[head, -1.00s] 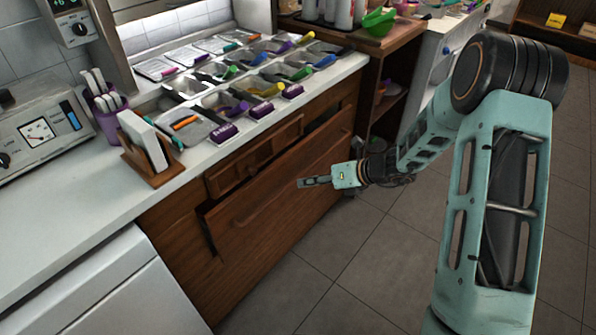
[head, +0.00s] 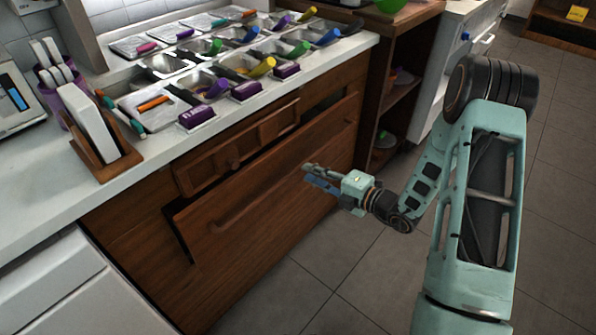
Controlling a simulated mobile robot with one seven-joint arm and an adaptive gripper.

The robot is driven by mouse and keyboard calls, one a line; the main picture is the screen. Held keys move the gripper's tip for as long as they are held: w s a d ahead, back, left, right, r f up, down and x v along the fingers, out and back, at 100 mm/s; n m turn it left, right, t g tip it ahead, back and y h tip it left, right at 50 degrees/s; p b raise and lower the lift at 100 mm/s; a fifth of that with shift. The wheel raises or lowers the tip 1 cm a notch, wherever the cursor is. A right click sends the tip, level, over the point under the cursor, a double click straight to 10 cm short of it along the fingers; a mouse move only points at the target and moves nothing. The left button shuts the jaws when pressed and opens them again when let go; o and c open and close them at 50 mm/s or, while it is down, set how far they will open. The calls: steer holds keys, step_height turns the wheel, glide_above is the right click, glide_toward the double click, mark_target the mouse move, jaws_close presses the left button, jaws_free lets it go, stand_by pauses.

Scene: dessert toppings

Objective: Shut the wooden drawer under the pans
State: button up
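The wooden drawer (head: 265,178) is in the cabinet under the counter with the pans. Its front stands out from the cabinet, with a dark gap along its top and left edges, so it is partly open. A long handle (head: 228,217) runs across its front. My gripper (head: 306,175) is in front of the right half of the drawer front, pointing left. It holds nothing that I can see. Its fingers are small and overlap here, so their opening is unclear. I cannot tell whether they touch the drawer. Several metal pans (head: 165,65) sit in the counter above.
A smaller drawer front (head: 237,148) lies above the open drawer. A white appliance (head: 60,285) stands at the lower left. A wooden shelf unit (head: 405,60) stands to the right. The tiled floor (head: 320,280) before the drawer is clear apart from my arm.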

mark_target(298, 168)
steer(key=b+x, duration=0.1)
steer(key=x, duration=0.4)
steer(key=shift+w+a, duration=0.15)
jaws_close()
